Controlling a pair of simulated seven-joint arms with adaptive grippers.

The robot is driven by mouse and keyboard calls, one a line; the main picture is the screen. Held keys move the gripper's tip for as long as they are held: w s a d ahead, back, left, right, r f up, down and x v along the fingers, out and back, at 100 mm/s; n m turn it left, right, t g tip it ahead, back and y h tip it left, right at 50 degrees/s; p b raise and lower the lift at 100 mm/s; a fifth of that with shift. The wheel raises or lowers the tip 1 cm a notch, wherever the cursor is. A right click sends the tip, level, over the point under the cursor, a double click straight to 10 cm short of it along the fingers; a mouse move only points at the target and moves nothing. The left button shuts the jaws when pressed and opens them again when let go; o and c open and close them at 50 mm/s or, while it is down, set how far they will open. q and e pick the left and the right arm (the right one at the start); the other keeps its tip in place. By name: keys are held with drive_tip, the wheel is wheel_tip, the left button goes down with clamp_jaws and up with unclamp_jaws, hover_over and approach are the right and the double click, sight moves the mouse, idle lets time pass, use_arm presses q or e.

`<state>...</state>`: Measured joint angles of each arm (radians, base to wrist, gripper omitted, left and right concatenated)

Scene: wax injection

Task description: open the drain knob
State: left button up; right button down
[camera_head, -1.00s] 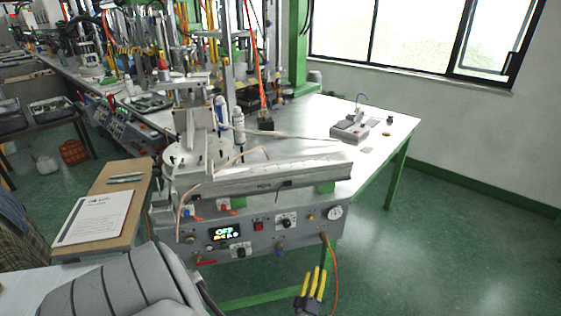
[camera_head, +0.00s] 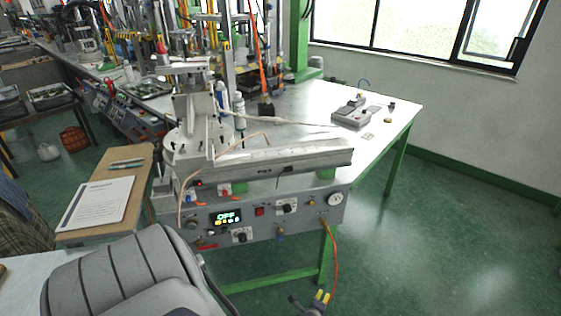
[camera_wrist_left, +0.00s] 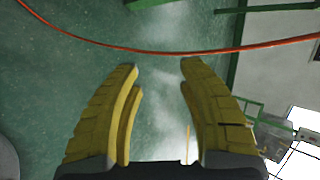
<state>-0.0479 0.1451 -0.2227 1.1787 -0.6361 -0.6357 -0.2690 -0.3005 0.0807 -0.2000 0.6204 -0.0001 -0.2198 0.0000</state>
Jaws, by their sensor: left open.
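The wax injection machine has a grey front panel (camera_head: 265,219) with a lit display reading OFF. The panel carries black knobs, one at lower left (camera_head: 240,236) and one at upper right (camera_head: 289,206). A small fitting (camera_head: 280,236) hangs at its lower edge. I cannot tell which of these is the drain knob. My left gripper (camera_head: 321,297) is below the panel's right part, apart from it, at the bottom edge of the head view. In the left wrist view its yellow fingers (camera_wrist_left: 160,66) are spread and empty, with floor between them. My right gripper is not in view.
An orange hose (camera_head: 335,262) hangs from the panel's right end and crosses the left wrist view (camera_wrist_left: 150,46). Green table legs (camera_head: 325,252) stand behind the gripper. The floor at right is clear.

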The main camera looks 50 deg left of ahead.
use_arm(q)
drive_tip(key=s+a+r+m+y, duration=0.2)
drive_tip(key=a+r+m+y, duration=0.3)
drive_tip(key=a+r, duration=0.15)
drive_tip(key=m+g+y, duration=0.1)
drive_tip(key=m+y, duration=0.3)
drive_tip(key=y, duration=0.3)
approach(281, 232)
drive_tip(key=x, duration=1)
drive_tip(key=shift+a+r, duration=0.15)
drive_tip(key=shift+a, duration=0.1)
